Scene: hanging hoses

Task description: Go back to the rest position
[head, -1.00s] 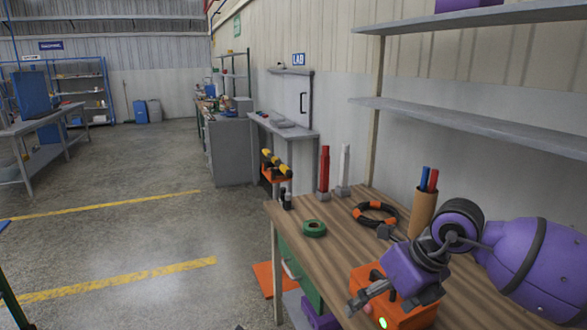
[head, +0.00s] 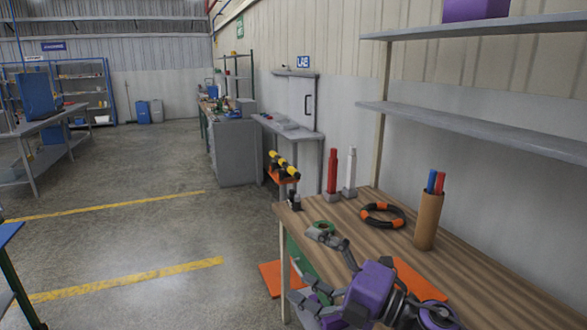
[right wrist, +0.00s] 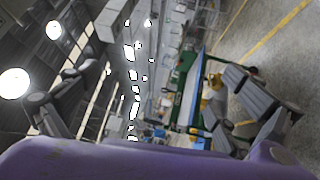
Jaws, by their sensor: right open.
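My right gripper (head: 304,266) is open and empty in the head view, low at the left end of the wooden workbench (head: 465,275). Its purple body is over the bench and its fingers point left, one over the bench's left end and one lower, past the edge. In the right wrist view its two fingers are spread apart (right wrist: 160,108) with nothing between them. My left gripper is not in view.
A black ring with orange bands (head: 398,222), a cardboard tube (head: 428,220), a red post (head: 333,172) and a white post (head: 350,170) stand on the bench. Shelves (head: 480,130) overhang it. Open floor (head: 150,235) lies left.

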